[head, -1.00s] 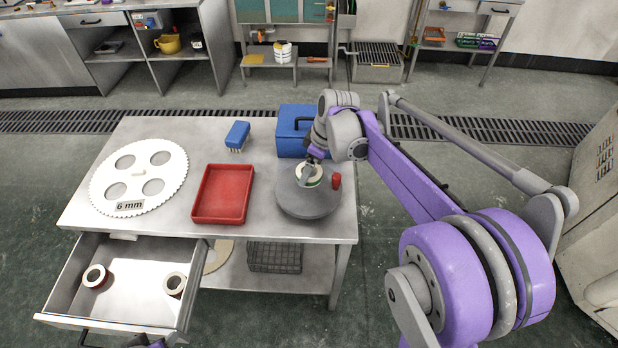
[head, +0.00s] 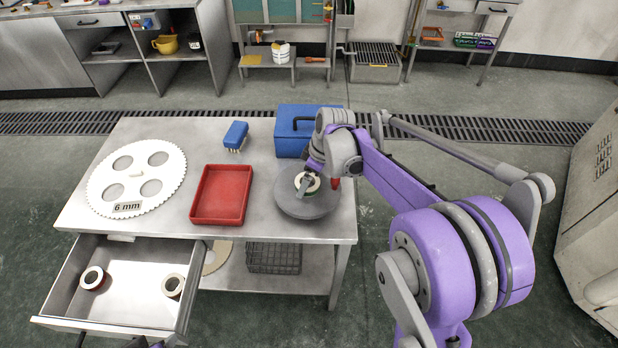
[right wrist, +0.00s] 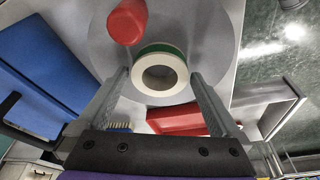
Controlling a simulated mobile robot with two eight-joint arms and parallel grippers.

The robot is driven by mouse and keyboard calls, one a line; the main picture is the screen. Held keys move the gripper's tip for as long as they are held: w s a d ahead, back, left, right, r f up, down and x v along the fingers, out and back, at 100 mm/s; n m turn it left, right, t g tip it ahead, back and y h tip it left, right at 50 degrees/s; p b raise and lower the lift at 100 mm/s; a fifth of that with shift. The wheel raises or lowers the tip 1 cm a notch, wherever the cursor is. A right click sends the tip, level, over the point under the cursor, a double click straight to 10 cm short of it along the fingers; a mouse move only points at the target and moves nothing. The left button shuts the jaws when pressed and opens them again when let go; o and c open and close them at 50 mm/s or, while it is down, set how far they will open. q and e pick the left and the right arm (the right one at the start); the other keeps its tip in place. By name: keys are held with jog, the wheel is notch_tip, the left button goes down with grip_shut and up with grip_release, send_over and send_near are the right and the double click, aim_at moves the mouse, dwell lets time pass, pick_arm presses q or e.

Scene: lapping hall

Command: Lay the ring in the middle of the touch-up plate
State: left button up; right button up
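The touch-up plate (head: 292,207) is a round grey disc at the right front of the steel table; it also shows in the right wrist view (right wrist: 215,45). The ring (head: 313,184) is pale with a green outer band.
A red cylindrical knob (right wrist: 127,20) stands at the plate's edge. A blue box (head: 288,140) is behind the plate, a red tray (head: 220,218) left of it. A blue brush (head: 236,135) and toothed disc (head: 110,200) lie further left. The open drawer (head: 125,300) holds two rings.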

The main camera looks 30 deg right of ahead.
jog(key=p+v, duration=0.1)
jog(key=v, duration=1.1)
jog(key=s+a+f+m+t+h, duration=0.1)
jog(key=s+a+f+m, duration=0.2)
jog(key=s, duration=0.6)
jog(key=s+a+f+m+t, duration=0.1)
jog(key=s+a+f+m, duration=0.3)
jog(key=s+a+f, duration=0.3)
jog(key=s+a, duration=0.2)
jog(key=shift+s+a+t+h, duration=0.25)
jog(key=shift+s+t+h, duration=0.1)
jog(key=shift+t+h, duration=0.05)
